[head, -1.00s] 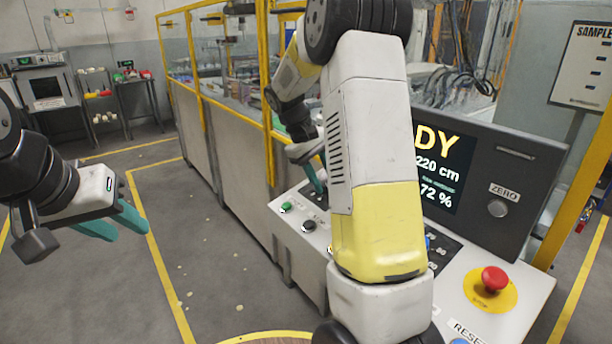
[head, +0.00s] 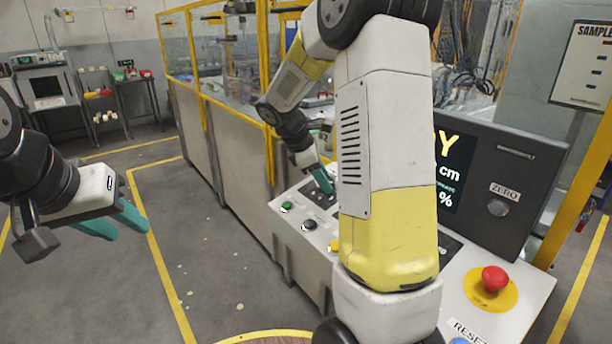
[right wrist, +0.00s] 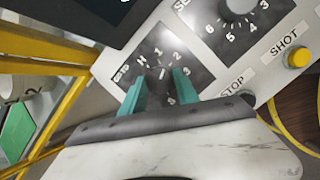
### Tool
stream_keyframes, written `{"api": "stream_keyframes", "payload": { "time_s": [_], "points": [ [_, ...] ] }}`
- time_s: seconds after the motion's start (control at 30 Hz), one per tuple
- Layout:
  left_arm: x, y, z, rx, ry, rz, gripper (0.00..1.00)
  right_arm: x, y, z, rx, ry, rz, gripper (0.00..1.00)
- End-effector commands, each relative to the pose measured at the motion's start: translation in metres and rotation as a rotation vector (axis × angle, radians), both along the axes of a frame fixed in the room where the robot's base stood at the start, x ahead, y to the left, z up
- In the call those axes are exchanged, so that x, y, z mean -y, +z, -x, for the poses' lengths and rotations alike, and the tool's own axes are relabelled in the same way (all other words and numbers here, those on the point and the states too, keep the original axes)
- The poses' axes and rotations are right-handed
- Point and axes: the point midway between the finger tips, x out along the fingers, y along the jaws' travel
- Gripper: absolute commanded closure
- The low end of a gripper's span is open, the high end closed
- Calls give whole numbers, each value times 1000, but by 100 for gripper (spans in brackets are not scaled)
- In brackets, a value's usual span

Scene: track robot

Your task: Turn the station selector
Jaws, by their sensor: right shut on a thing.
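The station selector is a small dial (right wrist: 160,72) on a dark plate with white numbers around it, at the upper middle of the right wrist view. My right gripper (right wrist: 161,80) has its teal fingers on either side of the dial's middle and is shut on its knob, which is mostly hidden. In the head view my right gripper (head: 322,181) points down at the console's far-left part, partly behind my forearm. My left gripper (head: 122,222) is at the left, its teal fingers apart and empty, over the floor.
The console (head: 283,218) carries a green button (head: 287,205), a black button (head: 309,225) and a red stop button (head: 495,279). A second numbered dial (right wrist: 240,8) and a yellow button (right wrist: 299,58) sit beside the selector. A yellow-framed fence (head: 203,75) stands behind; open floor lies left.

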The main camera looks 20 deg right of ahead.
Motion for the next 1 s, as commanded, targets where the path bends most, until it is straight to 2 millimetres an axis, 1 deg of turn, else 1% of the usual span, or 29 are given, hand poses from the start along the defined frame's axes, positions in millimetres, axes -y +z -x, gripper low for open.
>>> {"api": "stream_keyframes", "payload": {
  "time_s": [0.6,1.0],
  "points": [
    [0,0,0,0,0,0,64,2,1,3,-140,563,50,100],
    [0,0,0,0,0,0,64,3,1,3,-226,901,80,100]
  ]
}}
